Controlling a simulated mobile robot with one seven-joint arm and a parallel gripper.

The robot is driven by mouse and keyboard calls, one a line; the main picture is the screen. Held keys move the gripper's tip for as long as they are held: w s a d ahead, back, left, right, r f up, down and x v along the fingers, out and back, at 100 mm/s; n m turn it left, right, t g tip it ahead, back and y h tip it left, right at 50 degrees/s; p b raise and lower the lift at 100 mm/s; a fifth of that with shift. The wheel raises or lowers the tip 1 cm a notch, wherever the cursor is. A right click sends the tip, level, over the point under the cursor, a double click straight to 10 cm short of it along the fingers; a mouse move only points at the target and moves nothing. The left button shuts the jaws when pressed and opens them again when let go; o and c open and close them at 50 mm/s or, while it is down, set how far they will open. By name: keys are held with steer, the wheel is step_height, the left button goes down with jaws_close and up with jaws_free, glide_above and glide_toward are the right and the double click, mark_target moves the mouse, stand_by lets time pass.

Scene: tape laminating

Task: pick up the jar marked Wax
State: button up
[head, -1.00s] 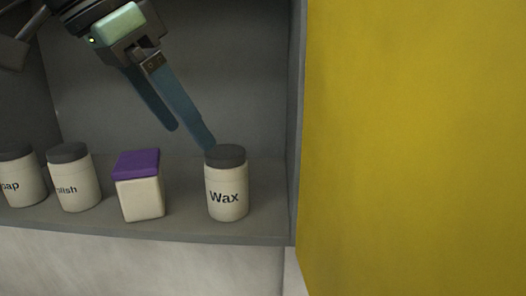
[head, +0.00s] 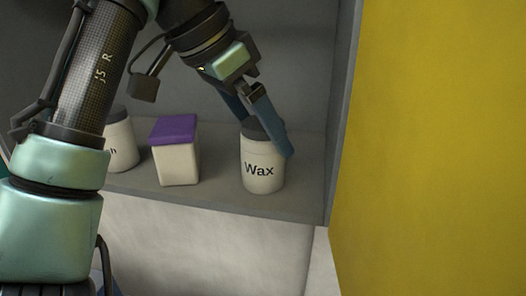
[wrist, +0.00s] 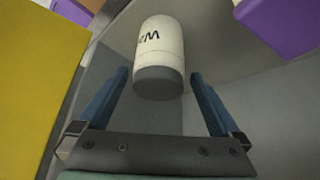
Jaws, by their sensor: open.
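The jar marked Wax (head: 262,170) is cream with a dark grey lid and stands upright on the grey shelf near its right end. In the wrist view the Wax jar (wrist: 160,45) shows upside down, its lid towards me, between the two fingers. My gripper (head: 262,137) has blue fingers and is open, one finger on each side of the lid in the head view. In the wrist view my gripper (wrist: 160,85) shows gaps between both fingers and the jar. The far finger is partly hidden behind the jar in the head view.
A cream box with a purple lid (head: 175,152) stands left of the Wax jar. Another cream jar (head: 121,143) is partly hidden behind my arm. The shelf's side wall (head: 340,120) and a yellow panel (head: 430,150) are close on the right.

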mark_target(272, 152)
steer(key=shift+s+p+x, duration=0.1)
steer(key=shift+p+x, duration=0.5)
steer(key=shift+x, duration=0.65)
steer(key=shift+s+p+x, duration=0.15)
steer(key=shift+p+x, duration=0.45)
steer(key=shift+x, duration=0.6)
steer(key=shift+a+f, duration=0.15)
jaws_close()
